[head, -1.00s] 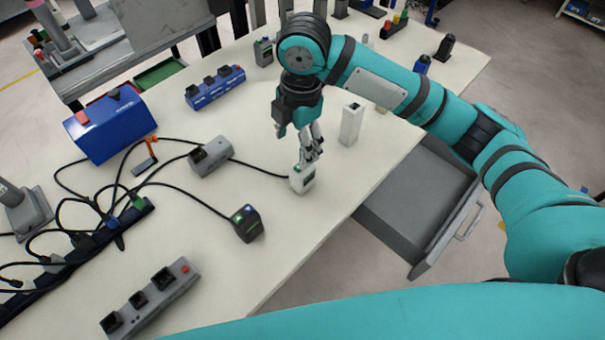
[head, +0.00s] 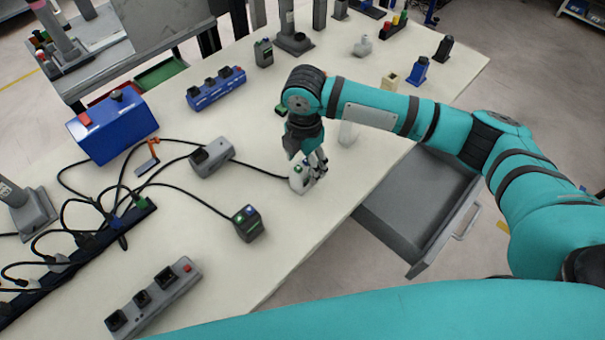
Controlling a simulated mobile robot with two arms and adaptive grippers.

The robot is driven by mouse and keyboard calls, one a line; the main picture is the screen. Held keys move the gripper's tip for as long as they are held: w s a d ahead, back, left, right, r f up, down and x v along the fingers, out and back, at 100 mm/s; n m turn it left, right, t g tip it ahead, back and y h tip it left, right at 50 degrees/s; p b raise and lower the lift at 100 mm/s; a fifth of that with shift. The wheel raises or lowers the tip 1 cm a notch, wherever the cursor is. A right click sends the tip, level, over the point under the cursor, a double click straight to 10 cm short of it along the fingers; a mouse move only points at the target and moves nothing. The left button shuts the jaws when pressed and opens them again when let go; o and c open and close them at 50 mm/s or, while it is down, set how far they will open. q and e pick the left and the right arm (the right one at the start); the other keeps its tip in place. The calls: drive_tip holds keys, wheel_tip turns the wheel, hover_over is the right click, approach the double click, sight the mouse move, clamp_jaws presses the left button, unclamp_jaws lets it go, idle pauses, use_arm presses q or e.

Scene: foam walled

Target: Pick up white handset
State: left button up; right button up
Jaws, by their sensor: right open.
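The white handset (head: 298,182) stands on the table near its front edge, with a black cable reaching it from the left. My right gripper (head: 314,172) is low over it, fingers pointing down at its right side. The fingers are open and overlap the handset's upper right part in the head view, hiding some of it. I cannot tell whether they touch it. My left gripper is not in view.
A white upright block (head: 348,134) stands behind the gripper, partly hidden by my arm. An open grey drawer (head: 405,215) juts out below the table edge. A dark cabled device (head: 248,224) and a grey cabled device (head: 211,157) stand to the left.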

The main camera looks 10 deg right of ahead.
drive_tip(key=f, duration=0.2)
drive_tip(key=f+p, duration=0.1)
drive_tip(key=f, duration=0.2)
drive_tip(key=shift+s+a, duration=0.1)
drive_tip(key=shift+a, duration=0.1)
drive_tip(key=c, duration=1.3)
